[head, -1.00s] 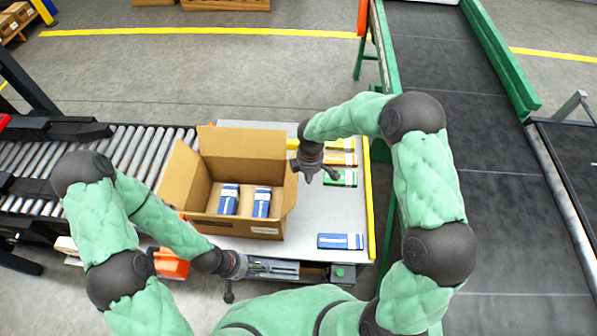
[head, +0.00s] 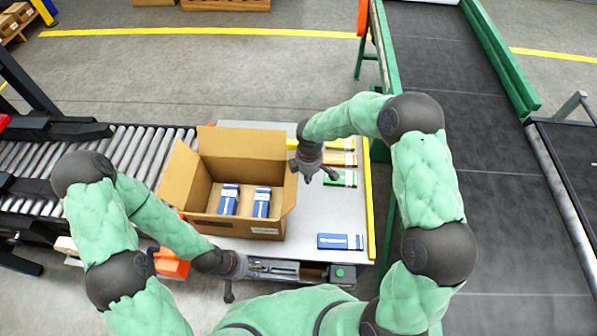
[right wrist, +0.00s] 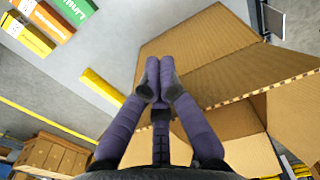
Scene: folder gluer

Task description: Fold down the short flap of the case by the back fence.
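The open brown case (head: 250,222) stands on the grey table with two blue-and-white cartons (head: 229,199) inside. Its back flap (head: 242,142) stands up, its left flap (head: 179,176) leans outward, and its right flap (head: 291,188) is raised at the right side. My right gripper (head: 314,174) is just right of the case, close to the right flap; contact cannot be told. In the right wrist view its fingertips (right wrist: 160,76) are together, with cardboard (right wrist: 205,45) beyond them and nothing visibly held. My left gripper (head: 230,286) is in front of the case, apart from it; its finger opening is unclear.
A short yellow fence piece (head: 292,144) is behind the case, and a yellow rail (head: 370,205) edges the table's right. Yellow, orange and green cartons (head: 341,178) lie right of my right gripper. A blue carton (head: 340,241) lies front right. Rollers (head: 130,150) run left.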

